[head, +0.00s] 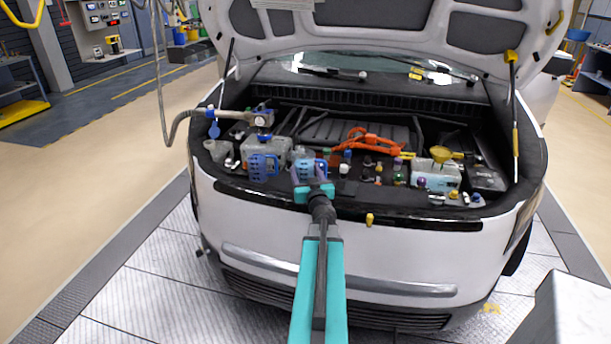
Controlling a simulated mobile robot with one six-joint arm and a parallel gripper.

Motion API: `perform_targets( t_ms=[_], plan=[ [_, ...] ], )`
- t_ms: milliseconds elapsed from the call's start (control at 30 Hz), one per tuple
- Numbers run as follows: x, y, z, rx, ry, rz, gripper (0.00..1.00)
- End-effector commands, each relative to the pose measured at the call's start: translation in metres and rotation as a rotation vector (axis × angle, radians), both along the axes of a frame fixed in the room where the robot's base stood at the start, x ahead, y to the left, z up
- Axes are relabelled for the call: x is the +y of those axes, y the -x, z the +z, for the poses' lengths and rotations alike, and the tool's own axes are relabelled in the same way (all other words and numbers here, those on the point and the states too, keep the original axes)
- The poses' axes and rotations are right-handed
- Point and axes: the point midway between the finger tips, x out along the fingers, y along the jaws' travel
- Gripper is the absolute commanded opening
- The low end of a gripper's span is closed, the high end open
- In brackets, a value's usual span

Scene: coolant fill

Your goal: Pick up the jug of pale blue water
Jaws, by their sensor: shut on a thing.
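The jug of pale blue water (303,166) is in the engine bay near its front edge, in the middle of the head view. It looks upright, with a blue handle on its right side. My gripper (315,181) reaches in from the front and is shut on this jug. The fingers are small in the picture, and I cannot tell whether the jug's base touches what is under it.
The raised hood (370,40) hangs over the bay. A hose with a metal nozzle (262,120) is at the left. Orange cables (368,140), small bottles and a yellow funnel (440,153) on a pale tank (432,178) crowd the right. The front bumper (400,240) lies below my arm.

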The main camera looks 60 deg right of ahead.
Motion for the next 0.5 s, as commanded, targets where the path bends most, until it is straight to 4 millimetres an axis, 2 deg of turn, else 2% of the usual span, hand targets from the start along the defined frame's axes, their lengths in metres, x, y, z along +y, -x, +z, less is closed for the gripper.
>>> perform_targets(
  t_ms=[167,500],
  plan=[
    [0.0,0.0,0.027,-0.003,0.004,0.001,0.22],
    [0.003,0.063,0.03,-0.001,0.002,-0.003,0.22]
  ],
)
